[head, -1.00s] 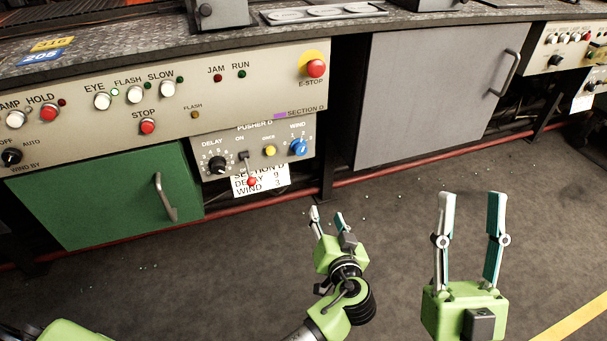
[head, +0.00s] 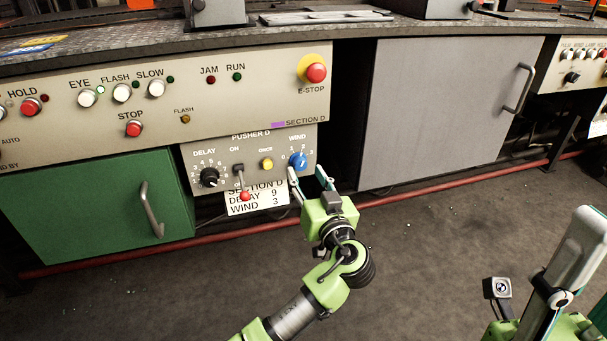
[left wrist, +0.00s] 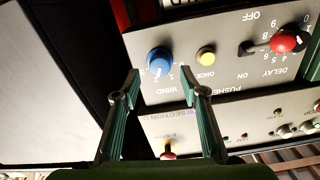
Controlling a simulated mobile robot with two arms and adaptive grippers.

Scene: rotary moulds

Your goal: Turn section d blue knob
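The blue WIND knob (head: 298,161) is on the grey PUSHER D panel (head: 275,144), at its right end, below the purple mark by SECTION D. It also shows in the left wrist view (left wrist: 160,61), just past the fingertips. My left gripper (head: 307,175) is open and empty, close in front of the knob and slightly below it in the head view. In the left wrist view its fingertips (left wrist: 159,74) are on either side of the knob, apparently short of it. My right gripper (head: 572,265) is partly cut off at the lower right; one finger shows clearly.
A yellow ONCE button (head: 266,163), a red-tipped switch (head: 245,195) and a black DELAY knob (head: 209,177) are left of the blue knob. A card (head: 258,198) below reads DELAY 9, WIND 3. The red E-STOP (head: 316,72) is above. A grey cabinet (head: 440,105) stands right.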

